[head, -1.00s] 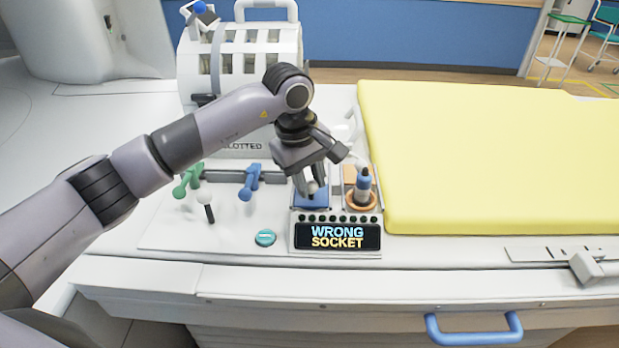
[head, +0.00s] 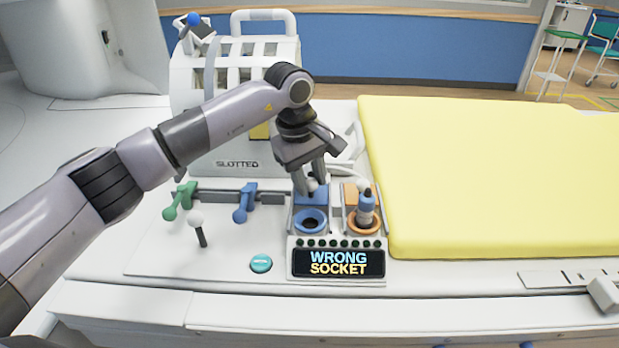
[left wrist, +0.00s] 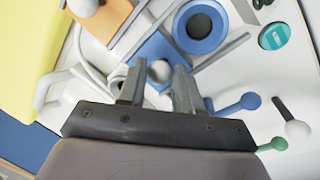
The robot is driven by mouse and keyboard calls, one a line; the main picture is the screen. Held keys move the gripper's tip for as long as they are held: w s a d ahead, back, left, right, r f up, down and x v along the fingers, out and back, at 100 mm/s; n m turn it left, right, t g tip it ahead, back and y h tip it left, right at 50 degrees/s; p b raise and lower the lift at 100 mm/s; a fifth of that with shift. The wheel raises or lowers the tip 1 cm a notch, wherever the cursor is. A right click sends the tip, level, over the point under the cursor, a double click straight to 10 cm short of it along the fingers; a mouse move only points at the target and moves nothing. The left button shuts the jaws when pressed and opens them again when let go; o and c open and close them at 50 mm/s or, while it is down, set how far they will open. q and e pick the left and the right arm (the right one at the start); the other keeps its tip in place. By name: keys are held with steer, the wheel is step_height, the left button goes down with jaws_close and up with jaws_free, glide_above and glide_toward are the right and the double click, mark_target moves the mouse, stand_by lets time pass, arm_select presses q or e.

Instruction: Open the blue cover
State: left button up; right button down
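The blue cover (head: 312,197) is a flat blue plate with a pale round knob, between two rails behind the display in the head view. It lies behind a blue ring socket (head: 311,220), whose dark hole is uncovered. My left gripper (head: 311,183) comes down from above with its fingers closed on either side of the knob. In the left wrist view the fingertips (left wrist: 159,78) flank the knob (left wrist: 160,70), with the blue cover (left wrist: 150,50) under it and the blue socket (left wrist: 199,26) beside it. My right gripper is not in view.
A blue-and-grey plug (head: 366,207) stands in the orange socket (head: 363,227) to the right. The display (head: 338,263) reads "WRONG SOCKET". Green (head: 178,202) and blue (head: 244,203) levers and a white-knobbed stick (head: 198,228) stand left. A slotted white housing (head: 240,150) is behind; a yellow mattress (head: 480,180) lies right.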

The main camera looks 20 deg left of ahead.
mark_target(304, 200)
arm_select(q)
steer(key=shift+o, duration=1.2)
step_height(304, 200, up, 7)
steer(key=s, duration=0.1)
steer(key=shift+a+b, duration=0.45)
